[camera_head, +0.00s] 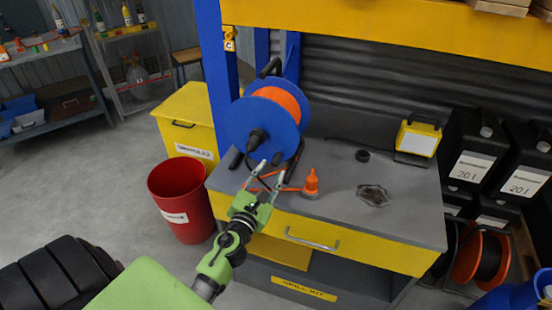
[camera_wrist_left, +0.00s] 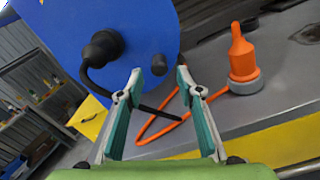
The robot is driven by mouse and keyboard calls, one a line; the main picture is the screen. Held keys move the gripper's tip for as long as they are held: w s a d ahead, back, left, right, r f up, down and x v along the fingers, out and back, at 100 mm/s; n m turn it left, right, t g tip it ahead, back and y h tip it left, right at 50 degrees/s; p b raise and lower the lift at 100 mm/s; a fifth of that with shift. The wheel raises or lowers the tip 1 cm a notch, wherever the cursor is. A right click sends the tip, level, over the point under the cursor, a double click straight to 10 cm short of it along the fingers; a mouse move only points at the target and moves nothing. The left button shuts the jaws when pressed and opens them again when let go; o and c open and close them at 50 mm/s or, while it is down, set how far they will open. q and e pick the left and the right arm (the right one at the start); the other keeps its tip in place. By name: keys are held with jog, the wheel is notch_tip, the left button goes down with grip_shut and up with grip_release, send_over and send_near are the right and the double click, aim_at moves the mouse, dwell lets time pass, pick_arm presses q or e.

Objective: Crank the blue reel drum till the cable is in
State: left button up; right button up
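The blue reel drum (camera_head: 237,118) stands upright on the grey bench top, with orange cable (camera_head: 281,100) wound on it. A black crank knob (camera_head: 256,137) sticks out from its near face; it shows in the left wrist view (camera_wrist_left: 103,48) at upper left. A loose length of orange cable (camera_wrist_left: 160,135) runs along the bench to an orange plug (camera_head: 311,184) standing on the right. My left gripper (camera_head: 270,170) is open and empty, just below and right of the knob, not touching it. Its fingers (camera_wrist_left: 159,80) point at the drum's lower edge. My right gripper is out of view.
A red bin (camera_head: 182,200) stands left of the bench. A blue post (camera_head: 216,55) rises behind the drum.

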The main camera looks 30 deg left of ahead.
aim_at(274, 166)
pick_arm(q)
jog(key=x, duration=0.5)
jog(key=shift+w, duration=0.2)
grip_shut()
